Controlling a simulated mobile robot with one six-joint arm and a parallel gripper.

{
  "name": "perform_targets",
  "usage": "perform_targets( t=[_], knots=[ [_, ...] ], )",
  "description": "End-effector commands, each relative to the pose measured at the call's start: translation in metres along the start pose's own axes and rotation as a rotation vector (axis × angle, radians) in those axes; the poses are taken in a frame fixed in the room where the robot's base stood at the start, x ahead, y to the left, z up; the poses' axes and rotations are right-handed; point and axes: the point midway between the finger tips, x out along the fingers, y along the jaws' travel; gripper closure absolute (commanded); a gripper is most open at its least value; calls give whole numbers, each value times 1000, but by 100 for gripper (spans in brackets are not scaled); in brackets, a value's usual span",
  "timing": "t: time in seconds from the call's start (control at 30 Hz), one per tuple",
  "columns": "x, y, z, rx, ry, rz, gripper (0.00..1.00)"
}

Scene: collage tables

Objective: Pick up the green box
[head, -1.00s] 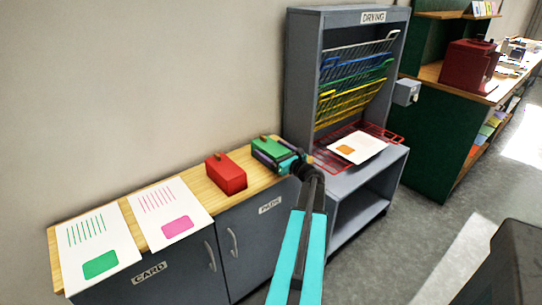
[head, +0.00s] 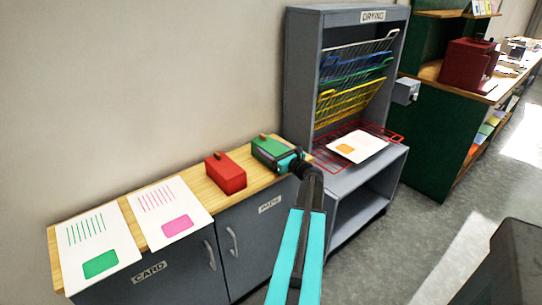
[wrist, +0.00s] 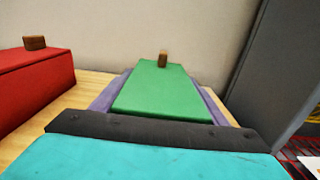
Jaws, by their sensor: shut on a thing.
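The green box (head: 268,147) has a small brown knob on top and stands at the right end of the wooden counter, beside the red box. In the wrist view the green box (wrist: 160,90) lies straight ahead, with a purple finger along each side. My gripper (head: 276,157) reaches it from the front right and is shut on it. The box appears to rest on the counter; its underside is hidden.
A red box (head: 226,173) stands just left on the counter (head: 203,192). Two printed sheets, green (head: 95,240) and pink (head: 168,208), lie further left. A grey drying rack (head: 300,75) with coloured wire shelves stands close on the right.

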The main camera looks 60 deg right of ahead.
Motion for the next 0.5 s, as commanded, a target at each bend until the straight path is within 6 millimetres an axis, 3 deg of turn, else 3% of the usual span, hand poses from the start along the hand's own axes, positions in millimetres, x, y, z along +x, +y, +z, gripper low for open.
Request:
perform_targets(
  t=[0.5],
  knots=[
    [0,0,15,-1,-2,0,57]
  ],
)
